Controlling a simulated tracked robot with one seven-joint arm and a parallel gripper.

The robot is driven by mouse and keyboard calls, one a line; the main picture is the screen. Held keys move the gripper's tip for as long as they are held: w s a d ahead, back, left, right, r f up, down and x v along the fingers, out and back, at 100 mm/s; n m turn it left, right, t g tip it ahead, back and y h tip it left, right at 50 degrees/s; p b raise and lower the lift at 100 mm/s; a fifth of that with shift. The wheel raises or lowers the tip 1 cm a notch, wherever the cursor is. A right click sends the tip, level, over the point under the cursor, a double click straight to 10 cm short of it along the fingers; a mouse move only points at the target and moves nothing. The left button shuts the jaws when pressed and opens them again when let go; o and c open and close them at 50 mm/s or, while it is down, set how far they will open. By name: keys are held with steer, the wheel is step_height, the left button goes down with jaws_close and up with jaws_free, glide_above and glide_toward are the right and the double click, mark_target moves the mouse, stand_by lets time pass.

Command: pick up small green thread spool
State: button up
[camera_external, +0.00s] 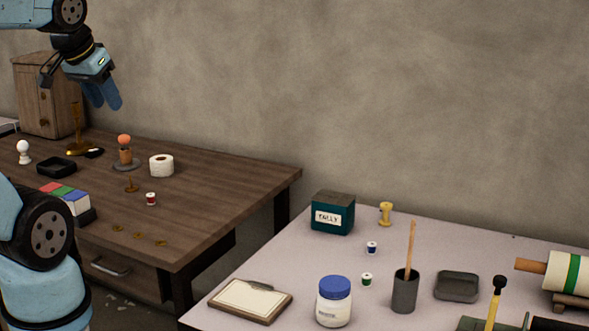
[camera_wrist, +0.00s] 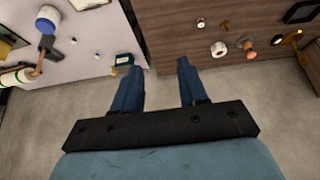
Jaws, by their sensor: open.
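The small green thread spool (camera_external: 367,280) stands upright on the pale table, between the white jar and the blue spool. My gripper (camera_external: 105,101) is raised above the brown desk at upper left, far from the green spool. Its fingers point down, open and empty. In the wrist view the two blue fingers (camera_wrist: 156,75) are spread apart, with a gap between the tables beneath them.
Near the green spool are a blue spool (camera_external: 371,248), a blue-lidded jar (camera_external: 334,306), a dark cup (camera_external: 404,293) with a tall stick, a clipboard (camera_external: 250,301) and a teal box (camera_external: 332,218). A red spool (camera_external: 151,199) stands on the brown desk (camera_external: 225,185).

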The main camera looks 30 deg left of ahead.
stand_by(0.4)
steer(key=shift+o, duration=1.2)
